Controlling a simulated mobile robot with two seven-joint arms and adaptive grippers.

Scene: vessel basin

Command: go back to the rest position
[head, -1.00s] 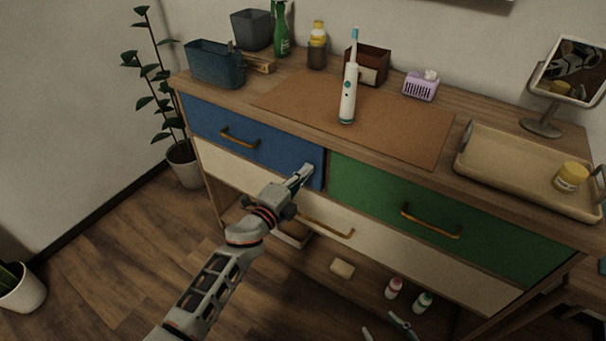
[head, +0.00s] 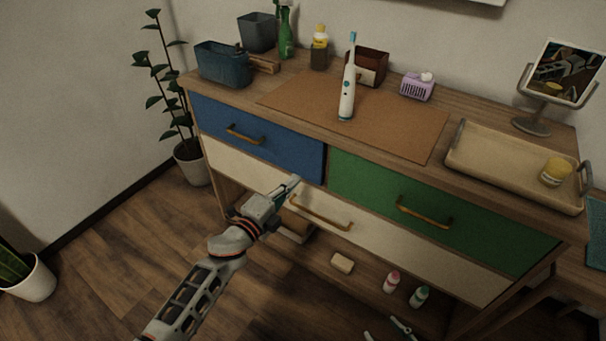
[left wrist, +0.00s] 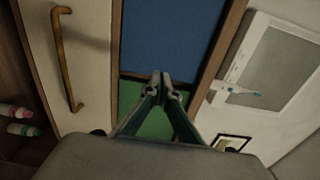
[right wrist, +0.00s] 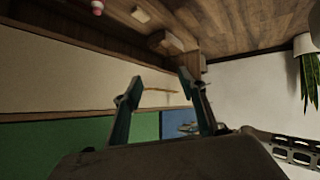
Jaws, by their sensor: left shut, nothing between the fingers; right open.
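My left gripper (head: 293,183) is shut and empty in front of the dresser, near the lower edge of the blue drawer (head: 290,148) and above the cream drawer's handle (head: 320,213). Its closed fingertips also show in the left wrist view (left wrist: 161,78). My right gripper shows only as fingertips at the bottom edge of the head view (head: 387,333). In the right wrist view its fingers (right wrist: 160,80) stand apart with nothing between them, facing the dresser front. The rest of my right arm is hidden in the head view.
The dresser top holds an upright electric toothbrush (head: 347,95) on a brown mat (head: 405,135), a tray (head: 480,165) with a yellow-lidded jar (head: 555,172), and a mirror (head: 562,75). The green drawer (head: 370,185) looks shut. Bottles (head: 391,281) stand on the low shelf.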

